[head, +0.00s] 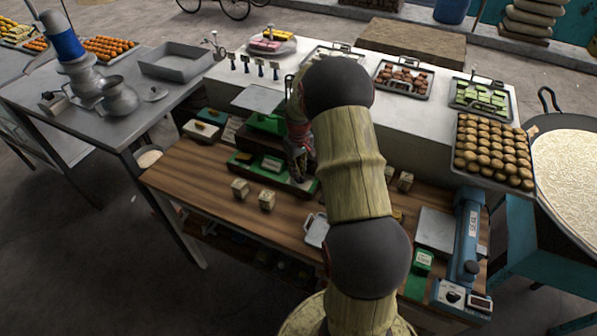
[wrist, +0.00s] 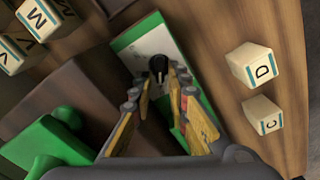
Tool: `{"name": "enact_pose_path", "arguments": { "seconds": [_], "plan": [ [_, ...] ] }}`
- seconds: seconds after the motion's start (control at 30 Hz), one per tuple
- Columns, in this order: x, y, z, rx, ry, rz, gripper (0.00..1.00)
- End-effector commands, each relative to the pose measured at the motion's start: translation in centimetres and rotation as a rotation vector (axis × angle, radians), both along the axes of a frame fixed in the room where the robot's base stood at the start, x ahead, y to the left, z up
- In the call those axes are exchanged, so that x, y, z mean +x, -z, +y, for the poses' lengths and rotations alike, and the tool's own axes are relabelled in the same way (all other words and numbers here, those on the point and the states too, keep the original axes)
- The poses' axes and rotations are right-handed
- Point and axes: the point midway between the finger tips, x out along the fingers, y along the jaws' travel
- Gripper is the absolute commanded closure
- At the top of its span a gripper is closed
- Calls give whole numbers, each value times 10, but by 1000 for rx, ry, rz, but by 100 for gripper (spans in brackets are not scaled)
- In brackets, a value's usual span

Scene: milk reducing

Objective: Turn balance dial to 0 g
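The green balance (head: 245,160) sits on the wooden counter, and its green base with a pale top face (wrist: 125,38) shows in the wrist view. A black dial (wrist: 158,66) stands on that face. My gripper (head: 300,172) is low over the right part of the balance in the head view. In the wrist view my gripper (wrist: 163,78) has its two yellow-padded fingers apart, with the dial near and between the tips. I cannot tell whether a finger touches the dial. The dial is hidden in the head view, and its reading is too small to tell.
Lettered blocks D (wrist: 252,65) and C (wrist: 263,115) lie beside the balance on the wooden counter (head: 195,180). More lettered blocks (wrist: 42,18) are at the upper left of the wrist view. A blue scale (head: 466,240) stands at the right. Trays of sweets (head: 492,185) line the back counter.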

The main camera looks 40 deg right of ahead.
Motion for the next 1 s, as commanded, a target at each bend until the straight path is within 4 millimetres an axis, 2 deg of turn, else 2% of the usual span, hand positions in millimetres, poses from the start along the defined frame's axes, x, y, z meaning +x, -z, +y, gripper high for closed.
{"name": "enact_pose_path", "arguments": {
  "seconds": [0.17,0.27,0.5,0.7,0.83,1.0],
  "plan": [
    [1,-11,0,-1,0,-2,83],
    [1,-26,0,-1,0,-3,83],
    [1,-76,0,-2,0,-3,83],
    [0,-106,0,-1,0,-1,83],
    [0,-117,0,0,0,-1,83],
    [0,-120,0,0,0,0,83]
  ]
}}
